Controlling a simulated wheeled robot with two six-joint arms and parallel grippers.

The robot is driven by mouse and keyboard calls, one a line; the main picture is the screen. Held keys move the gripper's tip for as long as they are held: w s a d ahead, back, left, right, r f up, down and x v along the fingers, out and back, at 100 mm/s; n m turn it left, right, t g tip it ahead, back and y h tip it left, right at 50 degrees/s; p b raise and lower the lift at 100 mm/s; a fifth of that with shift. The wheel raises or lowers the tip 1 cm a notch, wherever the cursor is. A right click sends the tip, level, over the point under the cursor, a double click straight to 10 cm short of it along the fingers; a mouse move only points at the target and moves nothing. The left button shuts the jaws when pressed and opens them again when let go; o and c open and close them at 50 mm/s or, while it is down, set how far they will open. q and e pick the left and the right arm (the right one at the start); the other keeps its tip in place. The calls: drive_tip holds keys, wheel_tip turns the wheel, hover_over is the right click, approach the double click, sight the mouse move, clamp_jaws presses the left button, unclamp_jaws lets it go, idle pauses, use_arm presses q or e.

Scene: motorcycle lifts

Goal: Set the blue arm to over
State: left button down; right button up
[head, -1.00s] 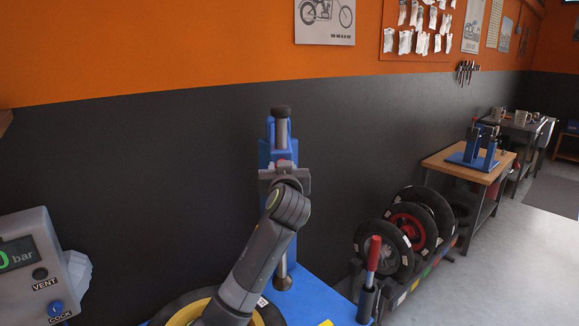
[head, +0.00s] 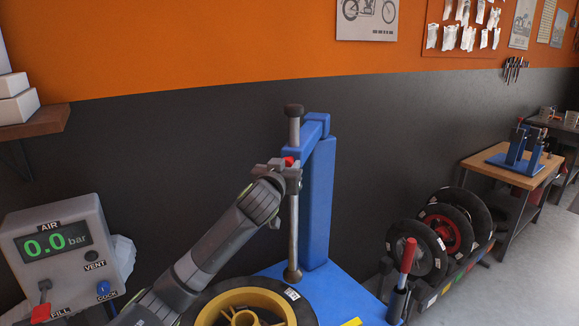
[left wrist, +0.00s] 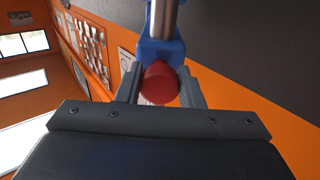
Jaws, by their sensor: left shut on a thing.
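The blue arm (head: 309,136) juts from the top of a blue column (head: 318,205) and carries a vertical steel rod (head: 294,225) with a black cap on top. The rod's foot stands near the far right edge of a black tyre on a yellow rim (head: 206,313). My left gripper (head: 282,170) is shut on the red knob (head: 289,161) at the end of the blue arm. In the left wrist view the red knob (left wrist: 160,84) sits between both fingers, with the blue arm (left wrist: 160,50) behind it. My right gripper is not in view.
An air box (head: 62,248) reading 0.0 bar stands at the left. A red-handled tool (head: 408,257) stands in a holder at the right front corner of the blue base (head: 335,292). Several wheels (head: 452,225) sit in a rack beyond. A dark wall is behind.

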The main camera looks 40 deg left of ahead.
use_arm(q)
drive_tip(key=shift+r, duration=0.15)
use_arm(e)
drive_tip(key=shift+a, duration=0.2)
use_arm(q)
drive_tip(key=c, duration=1.3)
unclamp_jaws()
drive_tip(key=o, duration=0.3)
drive_tip(key=shift+w+a, duration=0.1)
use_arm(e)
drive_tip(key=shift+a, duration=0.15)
use_arm(q)
drive_tip(key=v, duration=1.7)
drive_tip(key=shift+s+b, duration=0.25)
drive_tip(key=shift+b, duration=0.05)
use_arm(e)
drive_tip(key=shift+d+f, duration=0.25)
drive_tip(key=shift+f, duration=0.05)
